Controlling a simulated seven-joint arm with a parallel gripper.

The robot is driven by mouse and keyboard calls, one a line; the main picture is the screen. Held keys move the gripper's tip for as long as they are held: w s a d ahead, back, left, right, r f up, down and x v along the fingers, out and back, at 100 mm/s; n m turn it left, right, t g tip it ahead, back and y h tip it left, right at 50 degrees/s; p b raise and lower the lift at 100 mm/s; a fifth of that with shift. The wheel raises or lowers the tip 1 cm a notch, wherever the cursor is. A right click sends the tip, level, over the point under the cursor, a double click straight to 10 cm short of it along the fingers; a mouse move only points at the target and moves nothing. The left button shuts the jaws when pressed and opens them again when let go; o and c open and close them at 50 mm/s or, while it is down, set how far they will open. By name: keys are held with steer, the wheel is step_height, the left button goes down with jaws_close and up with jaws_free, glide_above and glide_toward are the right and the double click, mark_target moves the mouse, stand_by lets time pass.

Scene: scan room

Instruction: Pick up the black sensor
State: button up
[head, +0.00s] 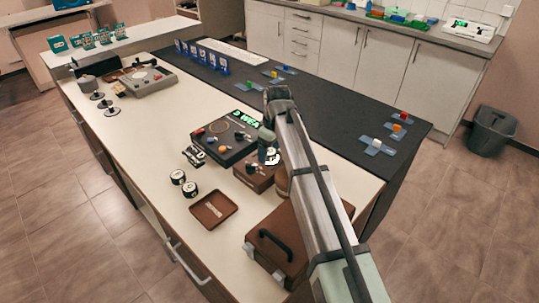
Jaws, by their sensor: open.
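My gripper (268,157) hangs at the end of my arm, over the brown box with knobs beside the black panel; its fingers are small and partly hidden, and I see nothing held in it. I cannot tell for sure which thing is the black sensor. Two short black cylinders with pale tops, a nearer one (190,189) and a farther one (178,177), stand on the white tabletop left of my gripper. A small black piece with white lettering (193,155) lies behind them, beside the black panel. My gripper is apart from all of these.
The black panel (222,140) and brown knobbed box (254,177) stand close to my gripper. A brown tray (214,209) lies in front, and a brown case with a handle (283,245) is at the near right. Blue cards with coloured blocks lie on the dark tabletop (330,105).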

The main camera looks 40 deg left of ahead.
steer(key=c, duration=1.3)
